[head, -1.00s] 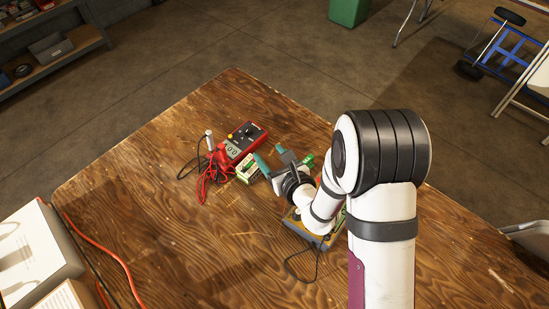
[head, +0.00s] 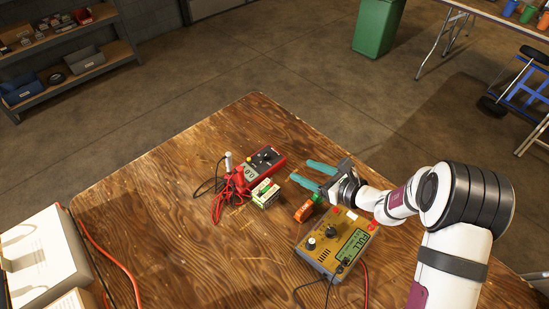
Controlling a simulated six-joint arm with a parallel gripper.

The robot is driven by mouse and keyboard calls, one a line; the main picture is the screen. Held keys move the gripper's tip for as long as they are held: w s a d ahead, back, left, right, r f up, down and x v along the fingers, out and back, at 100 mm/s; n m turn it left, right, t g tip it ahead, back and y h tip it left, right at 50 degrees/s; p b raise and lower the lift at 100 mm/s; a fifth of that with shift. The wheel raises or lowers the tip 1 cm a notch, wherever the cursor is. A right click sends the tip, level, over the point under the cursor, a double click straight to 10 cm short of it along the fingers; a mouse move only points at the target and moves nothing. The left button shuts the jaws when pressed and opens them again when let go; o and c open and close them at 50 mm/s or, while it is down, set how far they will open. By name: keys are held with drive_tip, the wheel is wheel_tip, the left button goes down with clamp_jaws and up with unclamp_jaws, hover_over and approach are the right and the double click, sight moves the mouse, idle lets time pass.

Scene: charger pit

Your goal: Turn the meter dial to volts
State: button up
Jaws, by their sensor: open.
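The red meter (head: 247,174) lies on the wooden table with red and black leads at its left. Its dark dial (head: 266,155) sits on the upper face, and the dial's setting is too small to read. A small grey display shows below the dial. My gripper (head: 304,173) is to the right of the meter, with its two teal fingers apart and pointing left towards it. The fingers are empty and apart from the meter.
A green and white box (head: 265,194) stands just below the meter. An orange and green item (head: 308,209) lies under my gripper. A yellow charger (head: 318,257) with a "FULL" screen sits nearer. The table's front middle is clear.

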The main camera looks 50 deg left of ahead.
sight(269, 155)
drive_tip(key=x, duration=1.3)
drive_tip(key=shift+s+a, duration=0.1)
drive_tip(key=shift+a, duration=0.2)
drive_tip(key=shift+c, duration=0.3)
clamp_jaws()
